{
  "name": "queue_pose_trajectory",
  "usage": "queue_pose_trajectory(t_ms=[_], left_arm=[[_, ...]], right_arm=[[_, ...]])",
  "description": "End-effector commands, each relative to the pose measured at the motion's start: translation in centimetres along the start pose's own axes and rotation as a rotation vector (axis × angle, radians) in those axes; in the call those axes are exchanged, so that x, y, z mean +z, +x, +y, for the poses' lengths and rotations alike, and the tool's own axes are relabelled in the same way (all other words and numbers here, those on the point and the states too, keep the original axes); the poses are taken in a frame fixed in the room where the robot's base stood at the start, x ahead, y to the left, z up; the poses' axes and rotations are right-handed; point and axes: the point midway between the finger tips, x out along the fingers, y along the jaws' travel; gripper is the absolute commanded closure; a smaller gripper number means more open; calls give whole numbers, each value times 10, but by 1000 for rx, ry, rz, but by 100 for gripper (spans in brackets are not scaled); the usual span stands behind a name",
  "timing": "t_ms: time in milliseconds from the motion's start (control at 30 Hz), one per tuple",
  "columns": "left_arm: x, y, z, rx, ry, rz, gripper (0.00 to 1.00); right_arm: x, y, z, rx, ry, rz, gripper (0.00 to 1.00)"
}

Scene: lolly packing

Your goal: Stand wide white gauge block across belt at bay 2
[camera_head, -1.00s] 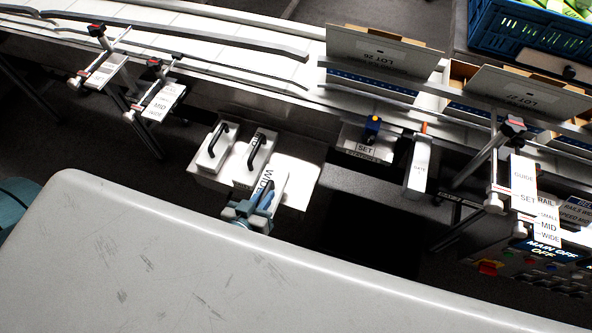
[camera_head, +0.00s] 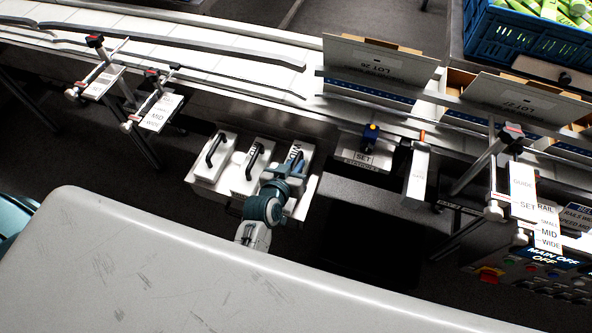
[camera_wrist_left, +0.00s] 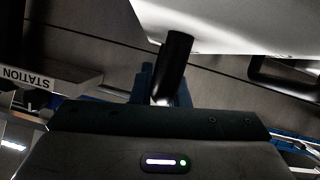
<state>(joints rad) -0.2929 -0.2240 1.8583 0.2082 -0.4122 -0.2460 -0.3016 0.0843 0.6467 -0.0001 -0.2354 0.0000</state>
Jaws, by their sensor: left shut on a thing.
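The wide white gauge block (camera_head: 306,153) is at the right end of a row of white blocks at the grey tray (camera_head: 232,200). Part of its WIDE lettering shows in the head view; my left gripper covers much of it. My left gripper (camera_head: 279,176) is shut on the block's black handle. In the left wrist view, the handle (camera_wrist_left: 176,62) rises between the fingers (camera_wrist_left: 160,88), with a white block face (camera_wrist_left: 235,22) beyond. I cannot tell whether the block touches the tray floor. My right gripper is not in view.
Two other white blocks with black handles (camera_head: 213,158) (camera_head: 248,168) stand close to the left. The belt (camera_head: 230,62) with its rails runs behind. A pale tabletop (camera_head: 130,270) fills the front.

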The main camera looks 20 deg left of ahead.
Motion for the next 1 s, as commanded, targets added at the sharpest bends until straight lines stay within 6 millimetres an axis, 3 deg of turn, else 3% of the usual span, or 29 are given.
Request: queue_pose_trajectory(t_ms=[33,233,533,567,667,1000], left_arm=[[-3,9,2,1,-1,7,100],[22,16,-4,-1,0,1,100],[32,18,-5,-1,1,-11,100],[34,18,-6,-1,1,-15,84],[33,17,-6,-1,1,-13,64],[30,18,-6,-1,1,-5,64]], right_arm=[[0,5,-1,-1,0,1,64],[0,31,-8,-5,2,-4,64],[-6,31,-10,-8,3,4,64],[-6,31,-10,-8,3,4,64],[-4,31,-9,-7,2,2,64],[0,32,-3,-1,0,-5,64]])
